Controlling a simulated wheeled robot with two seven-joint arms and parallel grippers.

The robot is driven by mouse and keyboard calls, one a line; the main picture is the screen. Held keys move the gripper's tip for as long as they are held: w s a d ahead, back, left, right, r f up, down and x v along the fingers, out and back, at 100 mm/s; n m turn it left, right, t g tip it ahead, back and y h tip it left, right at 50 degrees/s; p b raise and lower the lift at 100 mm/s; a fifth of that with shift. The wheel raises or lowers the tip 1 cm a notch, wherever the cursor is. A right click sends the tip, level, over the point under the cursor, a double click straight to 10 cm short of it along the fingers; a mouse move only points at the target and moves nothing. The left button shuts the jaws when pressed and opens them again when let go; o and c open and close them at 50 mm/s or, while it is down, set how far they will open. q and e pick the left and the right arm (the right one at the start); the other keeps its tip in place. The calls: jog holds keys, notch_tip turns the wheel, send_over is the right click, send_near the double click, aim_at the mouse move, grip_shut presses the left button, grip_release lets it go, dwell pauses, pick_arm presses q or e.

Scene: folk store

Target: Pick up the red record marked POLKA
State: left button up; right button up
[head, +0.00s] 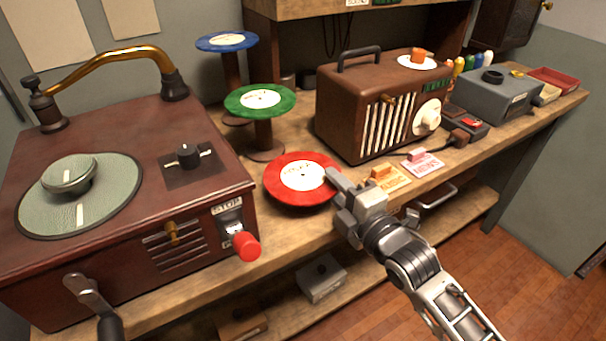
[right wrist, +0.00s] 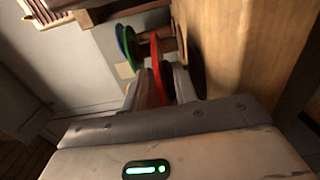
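My left gripper is in neither view.
The record player (head: 110,215) stands left, its red knob (head: 246,246) near the record. Green (head: 260,100) and blue (head: 227,41) records sit on stands behind. A brown radio (head: 350,110) and orange (head: 388,180) and pink (head: 422,163) tags stand right.

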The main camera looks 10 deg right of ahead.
grip_shut()
jog(key=shift+r, duration=0.15)
